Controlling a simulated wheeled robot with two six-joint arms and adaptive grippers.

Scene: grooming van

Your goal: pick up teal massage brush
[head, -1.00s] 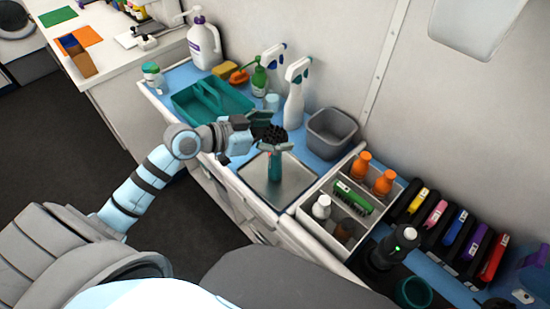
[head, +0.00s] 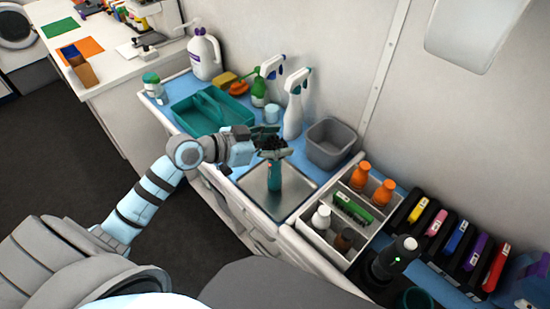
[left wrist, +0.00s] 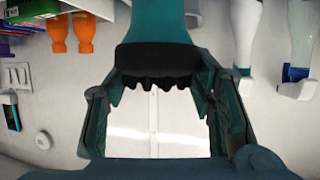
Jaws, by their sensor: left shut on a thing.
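The teal massage brush has a black bristled head (head: 274,143) and a teal handle (head: 274,174) pointing down over the metal tray (head: 255,188) in the head view. My left gripper (head: 268,144) is shut on the brush near its black head. In the left wrist view, the brush (left wrist: 155,27) comes in at the top, its dark bristles between my left gripper's fingers (left wrist: 160,100). Whether the handle end touches the tray is unclear. My right gripper is not in view.
A grey bin (head: 327,146), white spray bottle (head: 293,115) and teal caddy (head: 203,113) stand around the tray. A white divided box (head: 318,242) with bottles is at right.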

